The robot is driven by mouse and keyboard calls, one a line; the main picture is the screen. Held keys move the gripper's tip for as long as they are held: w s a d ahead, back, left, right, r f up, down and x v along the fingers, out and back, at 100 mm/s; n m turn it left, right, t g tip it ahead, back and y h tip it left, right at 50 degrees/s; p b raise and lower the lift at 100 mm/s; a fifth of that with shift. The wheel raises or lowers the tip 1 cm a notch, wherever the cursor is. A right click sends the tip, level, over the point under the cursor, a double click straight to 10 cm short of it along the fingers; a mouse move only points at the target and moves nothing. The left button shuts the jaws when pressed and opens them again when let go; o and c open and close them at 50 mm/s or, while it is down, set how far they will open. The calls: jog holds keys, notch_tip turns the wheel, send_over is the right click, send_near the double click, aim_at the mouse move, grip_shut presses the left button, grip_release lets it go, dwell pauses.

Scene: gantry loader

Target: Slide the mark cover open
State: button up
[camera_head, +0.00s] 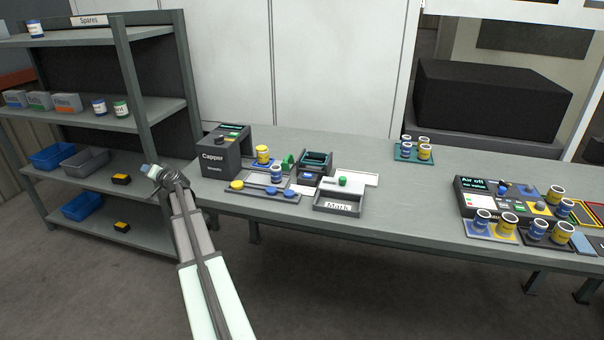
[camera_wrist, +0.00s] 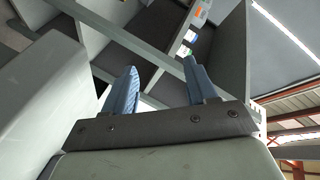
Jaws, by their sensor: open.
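The mark station (camera_head: 338,203) is a grey box labelled "Mark" on the bench, right of the capper. A white cover plate with a green knob (camera_head: 342,182) lies on its top, with a white strip reaching to the right behind it. My gripper (camera_head: 150,169) is in front of the left end of the bench, well to the left of the mark station and apart from it. In the wrist view my gripper (camera_wrist: 160,85) is open, with two blue-grey fingers spread and nothing between them. The mark station does not show in the wrist view.
The capper (camera_head: 220,158) and a tray of jars and caps (camera_head: 262,191) stand between my gripper and the mark station. A shelf rack (camera_head: 150,120) is at the left. A control panel (camera_head: 500,199) with jars is at the right. The bench middle (camera_head: 415,205) is clear.

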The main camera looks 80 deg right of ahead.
jog(key=s+d+r+n+h, duration=0.2)
jog(key=s+d+r, duration=1.3)
jog(key=d+r, duration=0.3)
jog(key=n+g+y, duration=0.7)
jog(key=g+y, duration=0.2)
jog(key=g, duration=0.5)
send_near(343, 178)
notch_tip(343, 178, down, 8)
jog(key=shift+w+f, duration=0.15)
jog(key=shift+f, duration=0.1)
jog(key=shift+c, duration=0.4)
grip_shut()
